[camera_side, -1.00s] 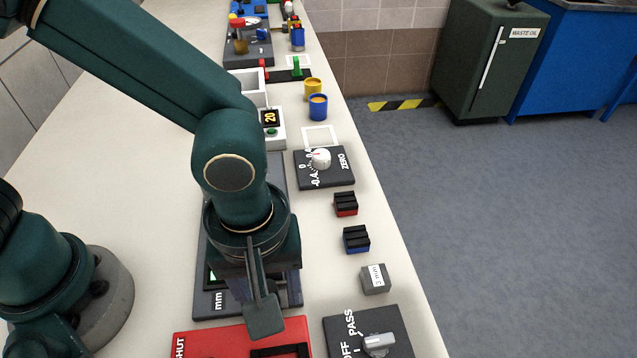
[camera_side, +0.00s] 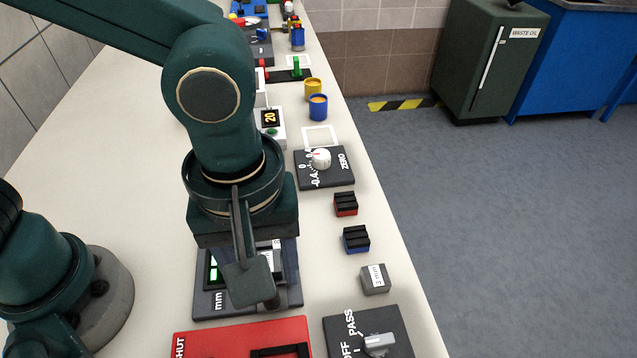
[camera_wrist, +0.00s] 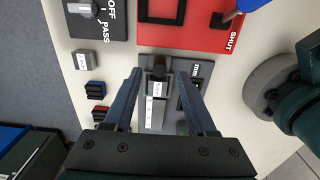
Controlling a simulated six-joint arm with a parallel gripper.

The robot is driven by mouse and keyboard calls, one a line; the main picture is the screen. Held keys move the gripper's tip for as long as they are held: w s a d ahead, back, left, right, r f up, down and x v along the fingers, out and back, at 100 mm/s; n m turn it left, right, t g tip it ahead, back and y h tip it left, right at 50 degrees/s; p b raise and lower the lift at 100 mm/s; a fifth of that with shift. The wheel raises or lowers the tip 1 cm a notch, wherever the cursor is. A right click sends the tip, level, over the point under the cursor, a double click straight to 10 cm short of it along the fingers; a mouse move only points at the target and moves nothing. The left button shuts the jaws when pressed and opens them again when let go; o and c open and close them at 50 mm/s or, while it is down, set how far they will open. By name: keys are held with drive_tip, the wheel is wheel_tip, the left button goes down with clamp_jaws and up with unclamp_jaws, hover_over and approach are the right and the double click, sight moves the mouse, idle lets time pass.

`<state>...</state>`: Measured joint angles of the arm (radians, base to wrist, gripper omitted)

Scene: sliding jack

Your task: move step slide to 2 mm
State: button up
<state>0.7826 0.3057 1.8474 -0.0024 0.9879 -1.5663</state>
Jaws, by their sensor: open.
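The step slide's dark panel (camera_side: 207,306), marked "mm", lies on the bench in the side view, partly hidden by my gripper (camera_side: 250,290). A green-lit display (camera_side: 213,270) shows at its left; I cannot read its value. In the wrist view the panel (camera_wrist: 205,68) carries a pale stepped bar with printed marks (camera_wrist: 154,108) and a dark knob (camera_wrist: 157,72) at its upper end. My gripper (camera_wrist: 159,73) is open, with one finger on each side of the slide. The fingers appear apart from the knob; their height above it is unclear.
A red panel marked SHUT (camera_side: 240,340) and a dark OFF/PASS panel (camera_side: 365,335) lie close in front. A grey labelled block (camera_side: 375,279), a blue-and-black block (camera_side: 356,239) and a red-and-black block (camera_side: 346,204) stand to the right. A ZERO dial panel (camera_side: 325,168) lies behind.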

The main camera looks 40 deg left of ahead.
wheel_tip(320, 180, up, 8)
drive_tip(key=shift+f, duration=0.15)
idle(0.5)
drive_tip(key=w+a+r+n+t+h, duration=0.1)
drive_tip(key=w+a+r+t, duration=0.2)
drive_tip(key=a, duration=0.9)
drive_tip(key=s+a+f+m+t+y, duration=0.1)
drive_tip(key=a+m, duration=0.4)
drive_tip(key=m, duration=0.5)
wheel_tip(320, 180, down, 2)
drive_tip(key=shift+s+a+f+t, duration=0.2)
drive_tip(key=shift+s+a+t, duration=0.1)
drive_tip(key=shift+s+t, duration=0.65)
